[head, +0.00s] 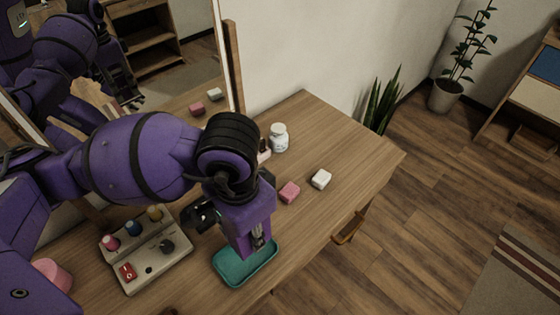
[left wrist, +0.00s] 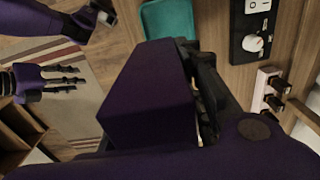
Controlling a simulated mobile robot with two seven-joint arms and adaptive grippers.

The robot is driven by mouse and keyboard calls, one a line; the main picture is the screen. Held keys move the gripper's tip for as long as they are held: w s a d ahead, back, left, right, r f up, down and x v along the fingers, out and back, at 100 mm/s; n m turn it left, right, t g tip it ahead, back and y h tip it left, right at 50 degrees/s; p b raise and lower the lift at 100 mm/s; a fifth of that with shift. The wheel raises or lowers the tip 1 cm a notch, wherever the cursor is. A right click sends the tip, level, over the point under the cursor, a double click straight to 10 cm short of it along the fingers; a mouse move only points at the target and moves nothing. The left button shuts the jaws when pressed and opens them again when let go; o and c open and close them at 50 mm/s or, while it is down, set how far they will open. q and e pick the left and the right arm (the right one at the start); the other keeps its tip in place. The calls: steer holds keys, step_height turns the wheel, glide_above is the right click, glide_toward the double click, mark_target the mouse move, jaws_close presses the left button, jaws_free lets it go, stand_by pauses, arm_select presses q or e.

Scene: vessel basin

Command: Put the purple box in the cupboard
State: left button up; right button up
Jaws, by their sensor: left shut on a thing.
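My left gripper (head: 258,242) hangs over the teal tray (head: 246,276) in the head view. In the left wrist view the dark purple box (left wrist: 145,92) fills the middle. The black fingers of my left gripper (left wrist: 205,92) are shut on its right side, and the box is above the tabletop. In the head view my own purple arm and wrist make the box hard to tell apart. A wooden cupboard (head: 541,92) with blue and cream fronts stands at the far right. In the left wrist view a purple arm end, seemingly my right gripper (left wrist: 92,22), is unclear.
A control box (head: 146,250) with knobs is left of the tray. A mirror is behind my arm. Open floor (head: 430,225) lies right of the table.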

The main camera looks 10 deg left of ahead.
arm_select(q)
steer(key=w+a+f, duration=0.1)
steer(key=w+f, duration=0.2)
steer(key=w+a+f, duration=0.2)
steer(key=w, duration=0.2)
steer(key=w+a+f+p, duration=0.1)
steer(key=w+a+f, duration=0.1)
steer(key=w+f, duration=0.1)
steer(key=shift+w+a+f, duration=0.2)
steer(key=shift+w+f, duration=0.1)
steer(key=shift+f, duration=0.05)
steer(key=shift+w+f, duration=0.1)
steer(key=shift+f, duration=1.5)
steer(key=shift+f, duration=0.15)
steer(key=o, duration=0.8)
steer(key=shift+f, duration=0.15)
steer(key=o, duration=0.5)
